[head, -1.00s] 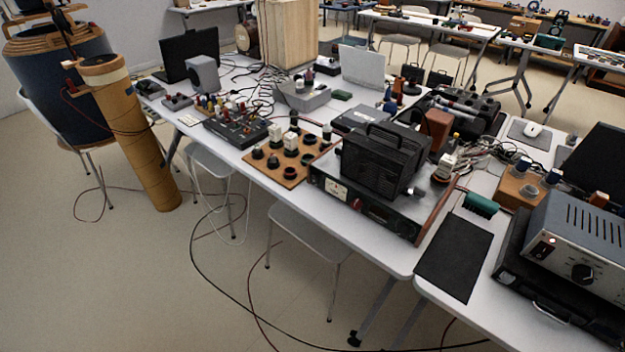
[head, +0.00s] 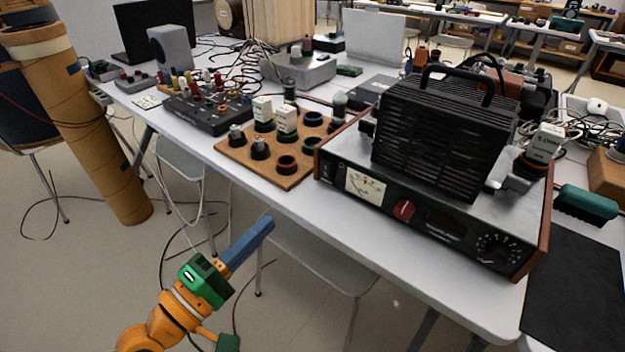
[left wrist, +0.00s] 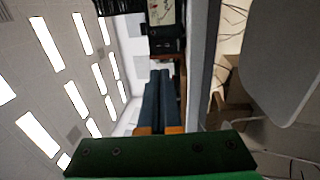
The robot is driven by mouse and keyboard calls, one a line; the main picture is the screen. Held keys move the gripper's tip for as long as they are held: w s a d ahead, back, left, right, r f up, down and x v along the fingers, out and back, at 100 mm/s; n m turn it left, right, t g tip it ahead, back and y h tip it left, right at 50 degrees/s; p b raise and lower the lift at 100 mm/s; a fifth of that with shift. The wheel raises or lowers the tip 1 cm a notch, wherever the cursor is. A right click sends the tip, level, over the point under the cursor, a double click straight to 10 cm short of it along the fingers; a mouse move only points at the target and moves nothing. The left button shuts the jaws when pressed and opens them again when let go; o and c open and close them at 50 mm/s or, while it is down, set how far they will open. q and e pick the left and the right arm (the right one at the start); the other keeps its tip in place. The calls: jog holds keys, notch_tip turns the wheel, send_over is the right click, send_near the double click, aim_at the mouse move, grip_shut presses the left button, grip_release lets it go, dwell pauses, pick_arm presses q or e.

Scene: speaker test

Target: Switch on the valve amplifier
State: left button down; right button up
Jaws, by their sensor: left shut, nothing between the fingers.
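The valve amplifier (head: 420,215) stands on the white table, with a dark front panel, a meter, a red knob and wooden side cheeks. A black slotted cage with a handle (head: 445,130) sits on top of it. Its meter end also shows at the top of the left wrist view (left wrist: 166,22). My left gripper (head: 268,222) is shut and empty, with blue fingers. It is in front of the table edge, left of the amplifier and apart from it. The shut fingers also show in the left wrist view (left wrist: 160,80). My right gripper is not in view.
A wooden board with sockets and valves (head: 268,165) lies left of the amplifier. A black mixer-like box (head: 208,112) is further left. A green brush (head: 587,203) and black mat (head: 575,280) are to the right. A grey chair (head: 315,258) is under the table.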

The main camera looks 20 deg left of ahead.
pick_arm(q)
jog(key=p, duration=0.5)
send_near(326, 166)
jog(key=x, duration=0.6)
jog(key=shift+w+d, duration=0.15)
jog(key=shift+w, duration=0.2)
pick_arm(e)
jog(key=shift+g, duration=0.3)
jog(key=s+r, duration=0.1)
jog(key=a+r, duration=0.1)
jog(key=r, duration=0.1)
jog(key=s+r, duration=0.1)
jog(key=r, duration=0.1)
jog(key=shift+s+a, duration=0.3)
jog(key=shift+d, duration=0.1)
